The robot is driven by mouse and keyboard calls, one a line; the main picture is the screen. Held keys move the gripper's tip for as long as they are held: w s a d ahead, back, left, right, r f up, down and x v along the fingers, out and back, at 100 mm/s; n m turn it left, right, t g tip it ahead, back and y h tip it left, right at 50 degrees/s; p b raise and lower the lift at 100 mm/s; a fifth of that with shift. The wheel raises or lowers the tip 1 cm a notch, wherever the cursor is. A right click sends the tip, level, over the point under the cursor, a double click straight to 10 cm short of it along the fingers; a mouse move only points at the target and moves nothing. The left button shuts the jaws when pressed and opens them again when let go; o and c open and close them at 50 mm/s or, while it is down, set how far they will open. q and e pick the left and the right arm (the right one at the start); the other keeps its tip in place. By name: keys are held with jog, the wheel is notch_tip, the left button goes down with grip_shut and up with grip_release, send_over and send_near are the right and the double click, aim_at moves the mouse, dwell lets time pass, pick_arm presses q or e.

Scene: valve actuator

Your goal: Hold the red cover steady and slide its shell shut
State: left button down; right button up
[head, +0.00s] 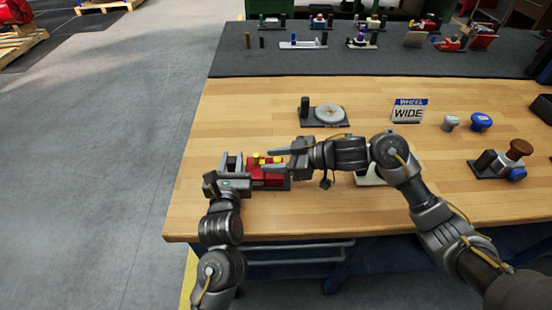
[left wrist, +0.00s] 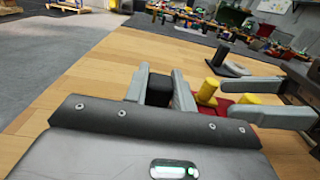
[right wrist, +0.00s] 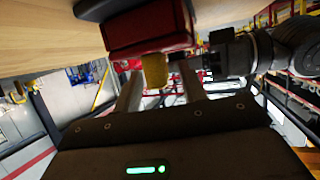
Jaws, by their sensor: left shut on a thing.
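The red cover (head: 266,178) lies on a dark base near the front left of the table, with yellow knobs (head: 256,159) on top. A black block (left wrist: 158,90) is at its left end. My left gripper (head: 232,162) has its fingers on both sides of this block and is shut on it. My right gripper (head: 272,160) reaches in from the right at knob height. In the right wrist view its fingers stand apart on either side of a yellow knob (right wrist: 154,70), with gaps showing, below the red body (right wrist: 147,28). The shell's edges are too small to tell.
Behind stand a grey disc on a dark base (head: 330,115) and a "WHEEL WIDE" sign (head: 409,111). Grey and blue knobs (head: 481,121) and a brown-knobbed fixture (head: 517,150) are at the right. A pale object (head: 370,178) lies under my right arm. The table's back left is clear.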

pick_arm(q)
jog(key=shift+f, duration=0.25)
pick_arm(e)
jog(key=shift+d, duration=0.1)
jog(key=v, duration=1.2)
jog(key=shift+r, duration=0.1)
pick_arm(q)
jog(key=c, duration=1.1)
grip_release()
jog(key=shift+w, duration=0.1)
jog(key=shift+r, duration=0.15)
